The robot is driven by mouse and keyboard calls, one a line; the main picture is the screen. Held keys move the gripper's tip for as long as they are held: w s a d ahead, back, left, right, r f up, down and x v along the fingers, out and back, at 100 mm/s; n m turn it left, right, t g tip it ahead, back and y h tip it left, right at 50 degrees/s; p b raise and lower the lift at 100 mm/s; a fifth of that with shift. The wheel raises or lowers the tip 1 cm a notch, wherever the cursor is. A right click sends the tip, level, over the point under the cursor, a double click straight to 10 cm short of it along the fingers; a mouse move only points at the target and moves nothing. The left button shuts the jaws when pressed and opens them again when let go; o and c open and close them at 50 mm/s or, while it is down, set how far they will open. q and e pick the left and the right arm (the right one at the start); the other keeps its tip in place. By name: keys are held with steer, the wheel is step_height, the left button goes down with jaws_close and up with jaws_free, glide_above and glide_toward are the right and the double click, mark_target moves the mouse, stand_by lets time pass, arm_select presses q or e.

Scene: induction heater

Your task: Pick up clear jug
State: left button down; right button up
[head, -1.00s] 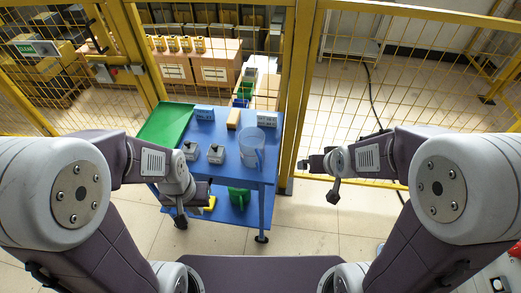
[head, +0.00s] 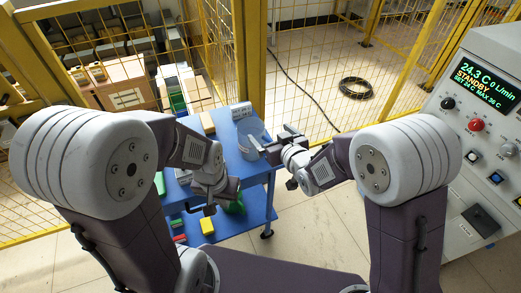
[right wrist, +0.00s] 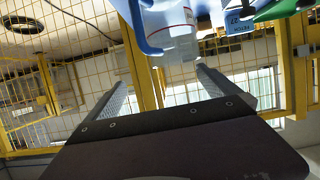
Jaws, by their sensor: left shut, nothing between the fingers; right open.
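The clear jug (head: 250,138) stands on the blue table (head: 257,176), near its right side in the head view. In the right wrist view the jug (right wrist: 180,40) is at the top, with its blue handle to the left, and the picture is upside down. My right gripper (head: 269,141) is open beside the jug; in the wrist view its two fingers (right wrist: 161,77) are spread and empty, with the jug beyond their tips. Whether a finger touches the jug I cannot tell.
A labelled box (head: 241,110) stands behind the jug. My left arm hides much of the tabletop. Lower shelf items include a yellow one (head: 207,226). Yellow mesh fencing (head: 235,75) stands behind, and a control panel (head: 485,130) reads STANDBY at the right.

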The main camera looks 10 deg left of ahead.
mark_target(258, 138)
steer(key=shift+s+a+f+g, duration=0.3)
steer(key=shift+s+a+f, duration=0.3)
steer(key=shift+a+f, duration=0.25)
steer(key=shift+s+a+f+n, duration=0.15)
steer(key=shift+f+n, duration=0.15)
steer(key=x, duration=0.3)
steer(key=shift+a+f, duration=0.1)
steer(key=shift+a, duration=0.35)
steer(key=shift+w+a+f+y, duration=0.1)
steer(key=shift+w+f+y, duration=0.15)
steer(key=shift+w, duration=0.25)
steer(key=x, duration=0.4)
steer(key=shift+w+a+f, duration=0.1)
steer(key=shift+f, duration=0.2)
